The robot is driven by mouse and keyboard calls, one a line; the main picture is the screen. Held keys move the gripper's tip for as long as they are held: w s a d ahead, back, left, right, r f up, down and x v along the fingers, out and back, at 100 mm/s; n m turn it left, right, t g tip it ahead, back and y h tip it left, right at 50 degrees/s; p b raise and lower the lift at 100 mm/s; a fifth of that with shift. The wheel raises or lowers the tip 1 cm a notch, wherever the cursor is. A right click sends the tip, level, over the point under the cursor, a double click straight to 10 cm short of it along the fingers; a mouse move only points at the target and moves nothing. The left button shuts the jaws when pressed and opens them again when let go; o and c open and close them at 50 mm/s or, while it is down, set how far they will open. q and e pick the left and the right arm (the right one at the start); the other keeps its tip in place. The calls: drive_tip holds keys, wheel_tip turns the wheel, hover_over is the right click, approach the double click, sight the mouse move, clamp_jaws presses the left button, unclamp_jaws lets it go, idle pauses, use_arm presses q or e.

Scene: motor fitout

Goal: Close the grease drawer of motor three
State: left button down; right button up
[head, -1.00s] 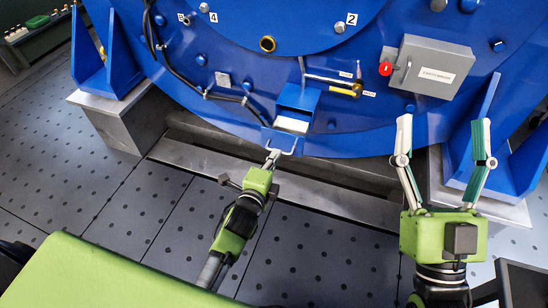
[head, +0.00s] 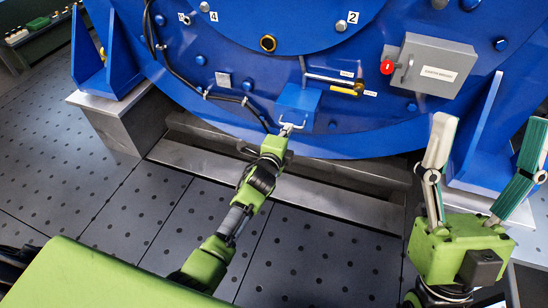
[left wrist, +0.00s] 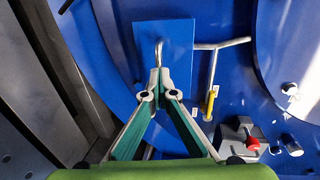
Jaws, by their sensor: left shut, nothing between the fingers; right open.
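The grease drawer (head: 297,105) is a blue box low on the front of the blue motor, with a pale bar handle (head: 291,127) at its lower front. Its white inside is not visible and its front looks flush with the box. In the left wrist view the handle (left wrist: 158,50) stands out from the blue front (left wrist: 178,35). My left gripper (head: 284,133) is shut and empty, its tips at the handle; they meet just below it in the wrist view (left wrist: 160,75). Whether they touch is unclear. My right gripper (head: 488,135) is open and empty at the right.
A grey switch box (head: 440,65) with a red knob (head: 387,67) is at the upper right. A yellow-handled lever (head: 345,90) sits just right of the drawer. Black cable (head: 185,80) runs down to its left. A steel step (head: 340,207) lies below; the perforated floor is clear.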

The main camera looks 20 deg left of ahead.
use_arm(q)
drive_tip(key=shift+w+a+r, duration=0.1)
drive_tip(key=shift+w+r, duration=0.05)
drive_tip(key=shift+r, duration=0.25)
